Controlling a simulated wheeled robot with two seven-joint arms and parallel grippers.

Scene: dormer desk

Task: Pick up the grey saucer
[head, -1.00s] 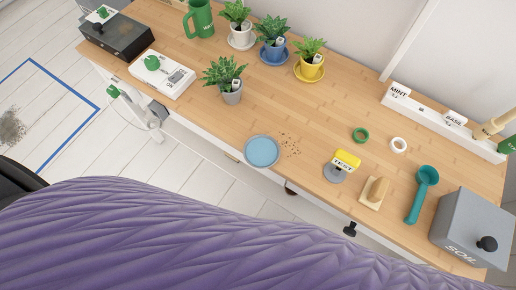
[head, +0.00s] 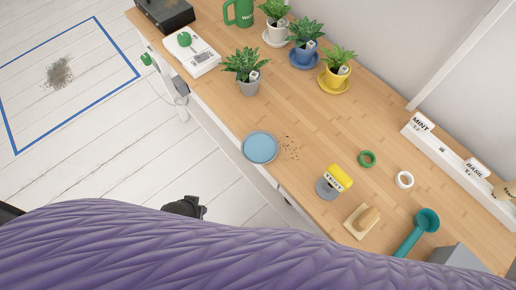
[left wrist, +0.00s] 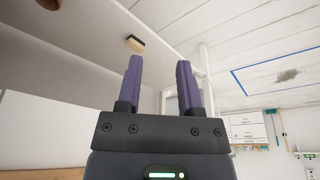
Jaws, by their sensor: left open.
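A small grey disc (head: 327,189), which looks like the grey saucer, lies near the desk's front edge in the head view. A yellow labelled block (head: 340,178) stands on it or against it and hides part of it; I cannot tell which. A larger light-blue round dish (head: 260,147) lies to its left. My left gripper (left wrist: 159,62) shows in the left wrist view with its two purple fingers apart and nothing between them. The saucer cannot be made out in that view. My right gripper is not in view.
A wooden block with a handle (head: 362,220), a teal scoop (head: 424,222), a green ring (head: 367,158) and a white ring (head: 404,179) lie right of the disc. Dark crumbs (head: 290,147) lie beside the blue dish. Potted plants stand behind. The desk's middle is clear.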

